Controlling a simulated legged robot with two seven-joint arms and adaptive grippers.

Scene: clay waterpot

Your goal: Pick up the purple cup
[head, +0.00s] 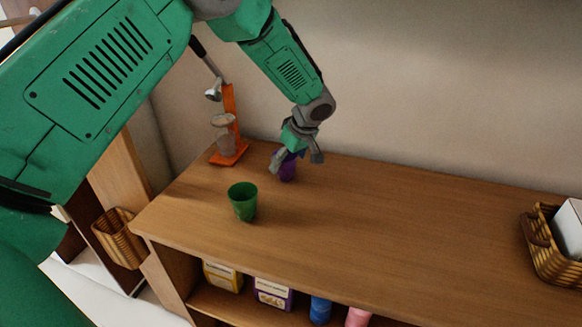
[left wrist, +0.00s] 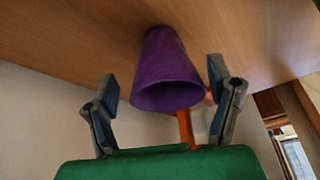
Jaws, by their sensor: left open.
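The purple cup (head: 288,171) stands on the wooden counter (head: 400,215), toward its back edge. My left gripper (head: 296,160) is at the cup from above and partly hides it in the head view. In the left wrist view the purple cup (left wrist: 166,75) lies ahead between the two open fingers of my left gripper (left wrist: 165,95), its open mouth facing the camera. Gaps show between the cup and both fingers, the left gap a little wider. My right gripper is not in view.
A green cup (head: 243,201) stands in front and to the left of the purple cup. An orange stand (head: 231,125) with a glass vessel is at the back left. A wicker basket (head: 552,250) is at the far right. The counter between is clear.

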